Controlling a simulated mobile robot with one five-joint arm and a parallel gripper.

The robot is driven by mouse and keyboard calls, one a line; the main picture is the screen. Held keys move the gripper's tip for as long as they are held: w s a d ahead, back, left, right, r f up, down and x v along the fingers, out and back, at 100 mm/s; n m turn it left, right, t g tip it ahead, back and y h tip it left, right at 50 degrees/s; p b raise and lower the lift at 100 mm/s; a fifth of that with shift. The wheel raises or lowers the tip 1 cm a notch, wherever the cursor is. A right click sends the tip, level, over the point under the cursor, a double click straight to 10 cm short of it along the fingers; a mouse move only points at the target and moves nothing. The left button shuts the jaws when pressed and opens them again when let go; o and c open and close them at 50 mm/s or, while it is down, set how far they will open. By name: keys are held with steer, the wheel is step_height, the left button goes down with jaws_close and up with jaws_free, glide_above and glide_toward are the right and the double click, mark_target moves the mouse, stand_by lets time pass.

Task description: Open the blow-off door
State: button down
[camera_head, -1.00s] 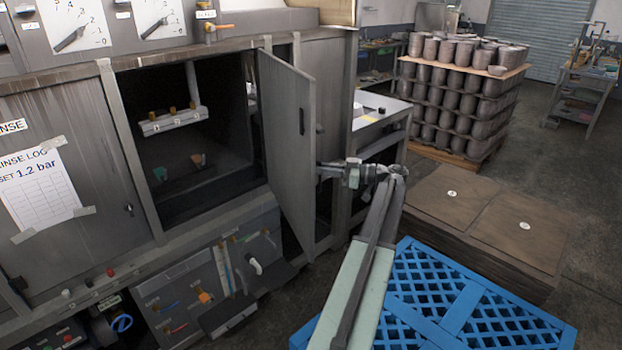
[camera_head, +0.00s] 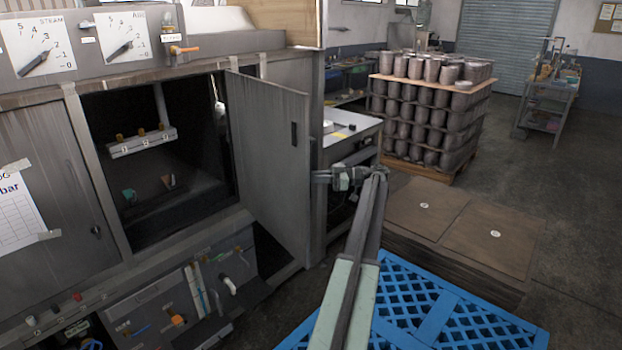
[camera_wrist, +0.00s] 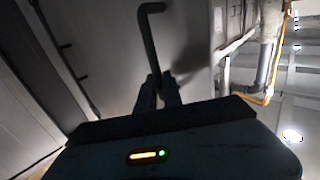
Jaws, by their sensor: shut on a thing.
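The blow-off door (camera_head: 265,150) is a grey metal panel standing open beside the dark cabinet opening (camera_head: 150,190). It shows a small dark slot near its right edge. My gripper (camera_head: 320,177) is at the door's right edge, and its tips are partly hidden in the head view. In the wrist view, a dark hooked handle (camera_wrist: 147,40) runs down to my gripper's fingertips (camera_wrist: 157,84), which are shut on it. The handle's lower end is hidden by the fingers.
A closed cabinet door (camera_head: 55,180) is left of the opening. A side table (camera_head: 350,135) stands behind my gripper. Flat brown sheets (camera_head: 465,220) and a blue pallet (camera_head: 440,310) lie to the right. Stacked pots (camera_head: 430,105) are further back, with open floor beyond.

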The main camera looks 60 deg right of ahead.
steer(key=c, duration=1.5)
jaws_free()
steer(key=shift+w, duration=0.15)
steer(key=shift+d, duration=0.1)
steer(key=v, duration=0.8)
